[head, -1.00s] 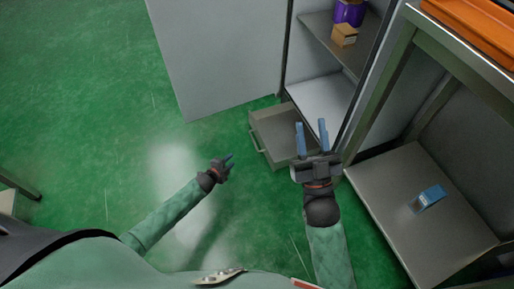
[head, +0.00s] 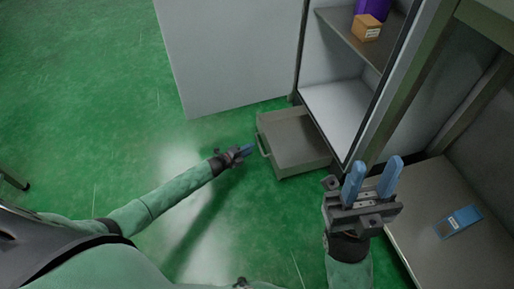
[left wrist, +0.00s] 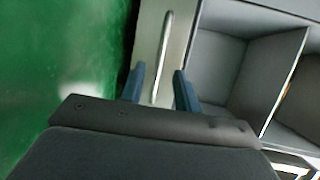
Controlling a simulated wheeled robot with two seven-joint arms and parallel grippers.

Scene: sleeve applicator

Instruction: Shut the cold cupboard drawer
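The cold cupboard drawer (head: 297,138) is a grey box pulled out at the foot of the cupboard (head: 335,110). Its bar handle (head: 264,145) is on the left front face. My left gripper (head: 250,149) is just left of the handle, low over the floor. In the left wrist view its blue fingers (left wrist: 159,73) are apart, with the handle (left wrist: 163,45) lying between them in the picture; contact cannot be told. The drawer's inside (left wrist: 240,60) shows a divider and looks empty. My right gripper (head: 374,170) is open and empty, right of the drawer.
The cupboard's white door (head: 225,55) stands open at the left. A brown box (head: 366,27) and a purple container (head: 372,8) are on its shelf. A steel table at right has a lower shelf (head: 430,250) bearing a blue packet (head: 458,220). Green floor (head: 100,100) is free to the left.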

